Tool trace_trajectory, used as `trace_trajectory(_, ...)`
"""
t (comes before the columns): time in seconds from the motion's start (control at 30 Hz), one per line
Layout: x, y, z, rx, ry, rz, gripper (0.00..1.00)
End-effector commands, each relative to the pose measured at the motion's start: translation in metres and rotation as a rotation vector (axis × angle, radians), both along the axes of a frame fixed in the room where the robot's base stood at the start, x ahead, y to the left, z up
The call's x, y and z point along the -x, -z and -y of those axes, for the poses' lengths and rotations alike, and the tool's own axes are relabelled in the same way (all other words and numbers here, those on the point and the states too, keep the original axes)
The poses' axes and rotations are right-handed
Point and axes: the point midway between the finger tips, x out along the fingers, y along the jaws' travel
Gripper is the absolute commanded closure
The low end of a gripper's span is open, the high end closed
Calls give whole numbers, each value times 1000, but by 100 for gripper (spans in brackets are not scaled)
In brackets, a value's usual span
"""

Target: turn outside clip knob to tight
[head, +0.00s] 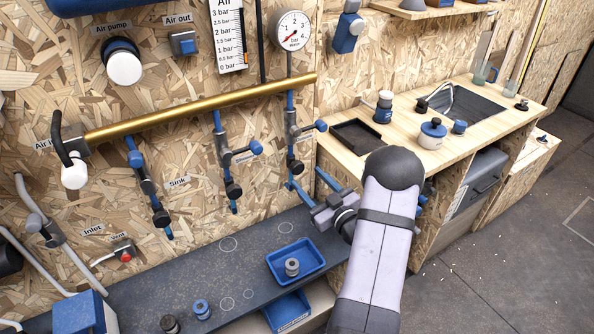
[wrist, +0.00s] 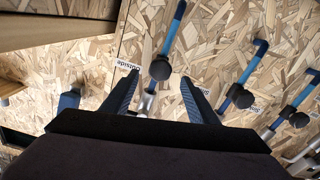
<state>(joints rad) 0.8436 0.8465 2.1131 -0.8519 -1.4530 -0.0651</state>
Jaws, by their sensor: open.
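The outside pipe hangs at the right end of the brass manifold, with a black round knob (head: 294,166) low on it and a blue-ended handle (head: 320,125) above. In the wrist view, the black knob (wrist: 160,69) shows beside the "Outside" label (wrist: 128,65). My gripper (head: 304,177) is open and empty, facing the wall just below the knob. In the wrist view, my gripper (wrist: 160,80) has its two blue fingers apart, one on each side of the pipe in the picture. I cannot tell the knob's setting or the exact gap to it.
The sink pipe (head: 226,160) hangs to the left, with its own black knob. The brass manifold (head: 200,112) runs above. A blue tray (head: 272,262) with a small grey part sits on the dark bench below. A wooden counter (head: 360,168) stands to the right.

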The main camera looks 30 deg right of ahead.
Motion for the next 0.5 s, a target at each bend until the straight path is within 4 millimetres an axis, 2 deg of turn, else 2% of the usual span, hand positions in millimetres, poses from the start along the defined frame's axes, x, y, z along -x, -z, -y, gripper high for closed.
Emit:
trace_trajectory(0.17, -8, -1, 0, 0, -1, -1, 46)
trace_trajectory(0.5, -50, -2, -2, -1, -3, -2, 46)
